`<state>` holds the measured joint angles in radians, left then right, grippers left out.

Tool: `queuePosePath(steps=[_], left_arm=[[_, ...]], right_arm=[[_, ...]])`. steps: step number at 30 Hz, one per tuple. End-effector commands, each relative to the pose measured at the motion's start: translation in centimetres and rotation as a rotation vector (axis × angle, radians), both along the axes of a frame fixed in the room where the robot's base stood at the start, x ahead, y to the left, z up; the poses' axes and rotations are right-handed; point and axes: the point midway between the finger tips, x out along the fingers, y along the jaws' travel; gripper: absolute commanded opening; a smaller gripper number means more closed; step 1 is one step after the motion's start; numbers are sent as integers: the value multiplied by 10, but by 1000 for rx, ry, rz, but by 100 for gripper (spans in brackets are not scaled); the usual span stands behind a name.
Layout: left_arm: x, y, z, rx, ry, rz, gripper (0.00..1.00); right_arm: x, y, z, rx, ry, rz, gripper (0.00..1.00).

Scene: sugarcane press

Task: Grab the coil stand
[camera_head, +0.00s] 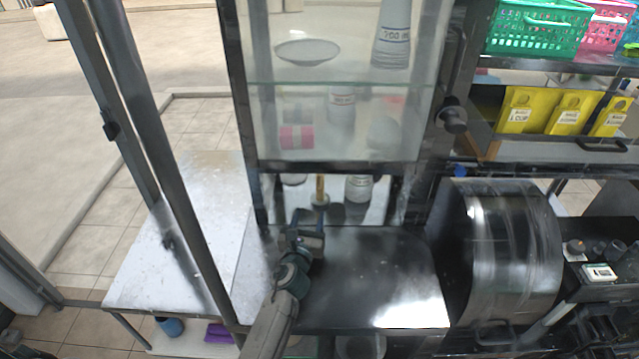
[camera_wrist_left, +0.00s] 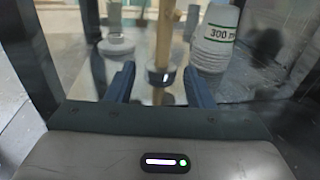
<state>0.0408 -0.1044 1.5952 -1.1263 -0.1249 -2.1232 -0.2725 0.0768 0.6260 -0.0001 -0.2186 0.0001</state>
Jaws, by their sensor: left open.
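What appears to be the coil stand is a thin wooden post (camera_head: 320,187) with a dark round collar low on it, inside the lower opening of the glass cabinet. In the left wrist view the post (camera_wrist_left: 166,35) rises between and beyond my fingers, with the collar (camera_wrist_left: 160,75) in line with the gap. My left gripper (camera_head: 309,226) is open and empty, just in front of the cabinet opening. In the left wrist view its two blue fingers (camera_wrist_left: 158,86) stand either side of the post. Contact cannot be told. My right gripper is not in view.
A white cup marked 300 (camera_wrist_left: 216,38) stands close right of the post, and a pale round-topped item (camera_wrist_left: 115,45) stands left. The cabinet's glass and frame (camera_head: 335,168) are above the opening. A metal counter (camera_head: 365,270) lies in front, with a steel drum (camera_head: 510,245) at right.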

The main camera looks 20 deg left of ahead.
Motion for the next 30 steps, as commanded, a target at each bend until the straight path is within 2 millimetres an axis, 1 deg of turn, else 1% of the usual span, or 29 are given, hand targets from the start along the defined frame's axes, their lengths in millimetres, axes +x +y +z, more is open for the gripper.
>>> queuePosePath(steps=[1,2,6,9,11,13,17,19,21,25,30], left_arm=[[4,0,0,0,-1,0,48],[7,1,0,1,0,0,48],[30,3,1,2,-3,0,48],[44,5,0,1,-2,0,48],[50,5,0,0,-1,0,48],[54,5,1,0,-1,0,48],[65,5,5,0,-2,0,48],[76,5,8,0,-2,0,48],[87,4,11,0,-2,0,48],[102,6,9,1,-2,0,48],[108,7,9,0,0,0,48]], right_arm=[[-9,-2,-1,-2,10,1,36],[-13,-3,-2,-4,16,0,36],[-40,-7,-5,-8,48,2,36],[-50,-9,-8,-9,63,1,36],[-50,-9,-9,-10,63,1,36],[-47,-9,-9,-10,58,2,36],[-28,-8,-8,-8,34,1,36],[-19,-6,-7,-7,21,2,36],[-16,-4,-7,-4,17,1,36],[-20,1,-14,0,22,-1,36],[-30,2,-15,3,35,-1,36]])
